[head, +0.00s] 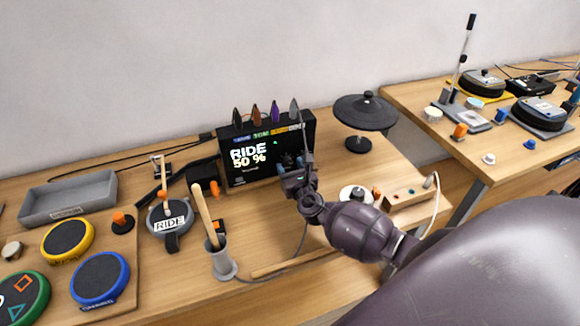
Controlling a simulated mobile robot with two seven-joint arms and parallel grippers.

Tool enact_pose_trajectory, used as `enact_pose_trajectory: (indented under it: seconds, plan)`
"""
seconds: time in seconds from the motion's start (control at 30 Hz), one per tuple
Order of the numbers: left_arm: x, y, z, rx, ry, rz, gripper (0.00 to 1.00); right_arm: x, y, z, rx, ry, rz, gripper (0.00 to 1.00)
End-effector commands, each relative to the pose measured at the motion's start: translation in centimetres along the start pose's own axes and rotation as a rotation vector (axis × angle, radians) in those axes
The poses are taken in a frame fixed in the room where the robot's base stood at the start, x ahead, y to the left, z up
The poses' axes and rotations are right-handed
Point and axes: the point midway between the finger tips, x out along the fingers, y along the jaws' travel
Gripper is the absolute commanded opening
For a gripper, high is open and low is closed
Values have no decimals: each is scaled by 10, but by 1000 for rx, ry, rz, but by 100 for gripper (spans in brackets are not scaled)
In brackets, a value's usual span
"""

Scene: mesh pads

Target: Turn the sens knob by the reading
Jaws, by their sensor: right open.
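A black drum module (262,172) stands on the table, and its screen reads "RIDE 50 %" in white. A row of small coloured labels runs above that reading. My right gripper (291,161) is in front of the right part of the module and covers that part of its face. It is open, and I see nothing between its fingers. No knob marked sens can be made out; it may be hidden behind the gripper. My left gripper is out of view.
Blue (99,280), yellow (67,240) and green pads lie at the left, near a grey tray (68,194). A black cymbal (366,113) stands behind right. A beige box (405,194) is close to my right arm.

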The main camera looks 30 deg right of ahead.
Motion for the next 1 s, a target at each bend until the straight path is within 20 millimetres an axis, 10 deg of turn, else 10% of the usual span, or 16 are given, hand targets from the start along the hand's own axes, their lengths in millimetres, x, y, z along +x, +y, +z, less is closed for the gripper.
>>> enact_pose_trajectory:
  seconds: [0.4,0.7,1.0]
  plan:
    - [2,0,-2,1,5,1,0,6,0,0,0,0,0,53]
    - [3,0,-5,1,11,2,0,6,0,0,0,0,-1,7]
    - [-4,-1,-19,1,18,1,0,7,0,4,-171,-2,-1,5]
